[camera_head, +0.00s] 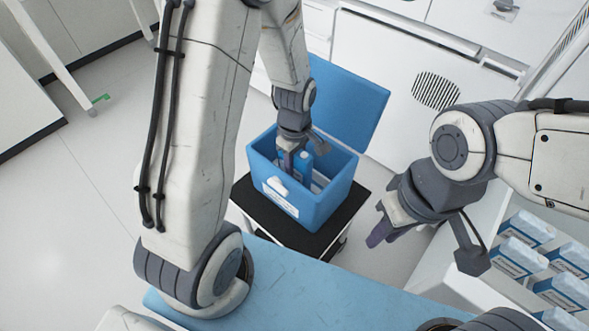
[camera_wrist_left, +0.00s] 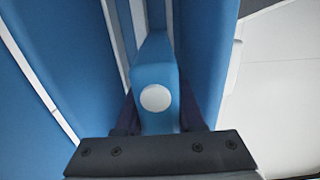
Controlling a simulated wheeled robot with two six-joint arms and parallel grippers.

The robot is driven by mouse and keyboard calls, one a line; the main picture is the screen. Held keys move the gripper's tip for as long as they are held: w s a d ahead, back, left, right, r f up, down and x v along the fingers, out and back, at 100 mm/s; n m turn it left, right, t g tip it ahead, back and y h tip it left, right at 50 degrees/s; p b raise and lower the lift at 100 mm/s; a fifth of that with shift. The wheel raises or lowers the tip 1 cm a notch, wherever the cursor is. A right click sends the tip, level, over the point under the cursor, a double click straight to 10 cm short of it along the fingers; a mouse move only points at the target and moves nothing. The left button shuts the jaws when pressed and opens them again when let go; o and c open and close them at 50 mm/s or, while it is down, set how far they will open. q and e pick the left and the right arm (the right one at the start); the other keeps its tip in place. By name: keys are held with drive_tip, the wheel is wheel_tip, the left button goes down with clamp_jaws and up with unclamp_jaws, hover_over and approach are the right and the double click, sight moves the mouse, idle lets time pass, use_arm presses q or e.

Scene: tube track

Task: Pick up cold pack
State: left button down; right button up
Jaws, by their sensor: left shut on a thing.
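A blue cold pack (camera_wrist_left: 154,72) with a white round cap or dot stands between the fingers of my left gripper (camera_wrist_left: 160,115) in the left wrist view. In the head view the cold pack (camera_head: 304,160) shows inside the open blue cooler box (camera_head: 318,209). My left gripper (camera_head: 292,160) reaches down into the box and is shut on the pack. The pack's lower part is hidden by the box wall. My right gripper (camera_head: 380,238) hangs to the right of the box; its finger gap cannot be made out.
The cooler's lid (camera_head: 348,100) is raised at the back. The box stands on a small black-topped cart (camera_head: 243,193). A blue work surface (camera_head: 330,285) lies in front. Several blue-and-white packages (camera_head: 527,228) sit on a shelf at the right. Open floor lies to the left.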

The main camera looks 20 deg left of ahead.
use_arm(q)
wheel_tip(320, 180, up, 13)
drive_tip(key=p, duration=0.3)
idle(0.7)
